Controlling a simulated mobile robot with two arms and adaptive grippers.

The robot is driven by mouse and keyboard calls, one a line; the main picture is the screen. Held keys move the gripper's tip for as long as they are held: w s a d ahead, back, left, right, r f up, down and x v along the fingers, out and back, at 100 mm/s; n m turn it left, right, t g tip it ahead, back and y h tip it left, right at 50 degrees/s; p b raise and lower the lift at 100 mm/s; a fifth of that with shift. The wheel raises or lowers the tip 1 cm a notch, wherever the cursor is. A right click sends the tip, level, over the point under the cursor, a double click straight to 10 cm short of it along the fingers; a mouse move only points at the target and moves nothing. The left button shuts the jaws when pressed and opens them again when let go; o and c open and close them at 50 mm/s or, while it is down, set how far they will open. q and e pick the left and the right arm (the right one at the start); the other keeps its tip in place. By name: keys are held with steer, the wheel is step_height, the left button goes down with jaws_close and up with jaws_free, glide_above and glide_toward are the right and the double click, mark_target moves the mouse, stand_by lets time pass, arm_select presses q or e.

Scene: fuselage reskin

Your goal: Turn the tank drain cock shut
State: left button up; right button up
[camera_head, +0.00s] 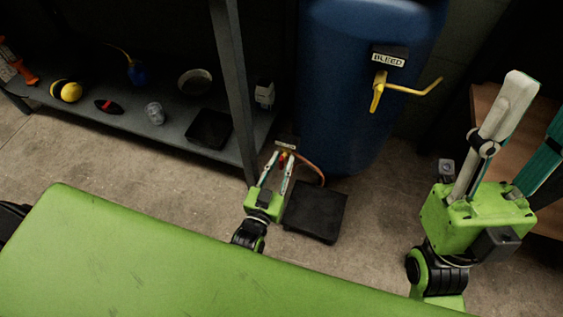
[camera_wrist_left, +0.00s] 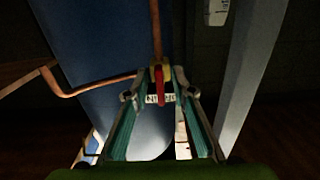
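The red drain cock handle (camera_head: 283,160) is low beside the blue tank (camera_head: 345,110), under a small white label. In the left wrist view the red handle (camera_wrist_left: 161,85) hangs down below a yellow fitting on a copper pipe. My left gripper (camera_head: 284,158) is at the cock. In the left wrist view my left gripper (camera_wrist_left: 160,96) has its fingers apart, with the handle between the tips and a gap on each side. My right gripper (camera_head: 538,100) is open and empty at the right, away from the tank.
A yellow valve lever (camera_head: 378,92) sits under a BLEED label on the tank. A dark square block (camera_head: 316,210) lies on the floor beside my left gripper. A shelf (camera_head: 180,135) with several small items stands at left, its grey post (camera_head: 232,90) near the cock.

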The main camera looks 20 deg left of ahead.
arm_select(q)
steer(key=s, duration=1.2)
steer(key=shift+a, duration=0.2)
